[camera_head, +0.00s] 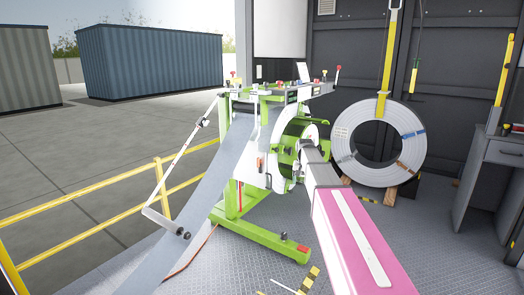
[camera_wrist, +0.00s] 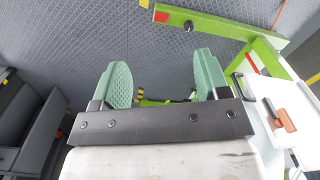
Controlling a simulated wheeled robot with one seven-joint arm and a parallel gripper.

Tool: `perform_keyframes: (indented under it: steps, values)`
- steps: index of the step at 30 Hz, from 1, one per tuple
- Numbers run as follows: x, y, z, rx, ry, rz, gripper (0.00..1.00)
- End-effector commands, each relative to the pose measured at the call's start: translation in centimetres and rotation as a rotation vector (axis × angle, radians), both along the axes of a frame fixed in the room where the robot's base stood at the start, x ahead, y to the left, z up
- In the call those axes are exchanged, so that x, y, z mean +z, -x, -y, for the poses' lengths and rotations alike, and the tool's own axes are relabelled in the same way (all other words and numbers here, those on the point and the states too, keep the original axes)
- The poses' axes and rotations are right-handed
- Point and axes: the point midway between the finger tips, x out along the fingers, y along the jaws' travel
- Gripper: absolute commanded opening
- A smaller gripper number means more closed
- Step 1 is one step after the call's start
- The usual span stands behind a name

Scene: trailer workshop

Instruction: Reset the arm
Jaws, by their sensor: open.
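My gripper (camera_wrist: 164,80) is in the wrist view, with two green ribbed fingers standing apart on a black bar. It is open, and nothing is held between the fingers. It points down over the patterned metal floor. A green and white machine (camera_head: 231,190) stands in the middle of the head view. Its green foot beam (camera_wrist: 222,27) with a black knob shows beyond the fingers in the wrist view. I cannot make out the fingers in the head view.
A white panel (camera_wrist: 283,95) with an orange handle is close right of my gripper. A grey strip (camera_head: 205,205) slopes from the machine to the lower left, near yellow railings (camera_head: 75,207). A large metal coil (camera_head: 343,140) stands behind right. A grey workbench (camera_head: 500,150) is at far right.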

Motion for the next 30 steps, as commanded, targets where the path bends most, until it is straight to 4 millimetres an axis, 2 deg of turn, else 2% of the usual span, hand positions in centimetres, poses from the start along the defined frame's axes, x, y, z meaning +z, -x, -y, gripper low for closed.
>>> perform_keyframes:
  steps: [1,6,12,15,18,21,24,30]
  values:
    - [-2.4,3.7,-0.1,0.015,0.000,-0.004,0.69]
    - [-8.4,11.8,-0.2,0.072,0.001,-0.003,0.69]
    - [-13.8,21.5,-0.3,0.138,0.000,-0.002,0.69]
    - [-15.6,25.7,-0.4,0.167,0.000,-0.002,0.69]
    - [-16.8,28.7,-0.4,0.190,0.001,0.000,0.69]
    - [-17.4,30.5,-0.4,0.203,0.001,0.001,0.69]
    - [-17.7,31.1,-0.4,0.210,0.001,0.003,0.69]
    - [-17.7,31.2,-0.4,0.210,0.001,0.003,0.69]
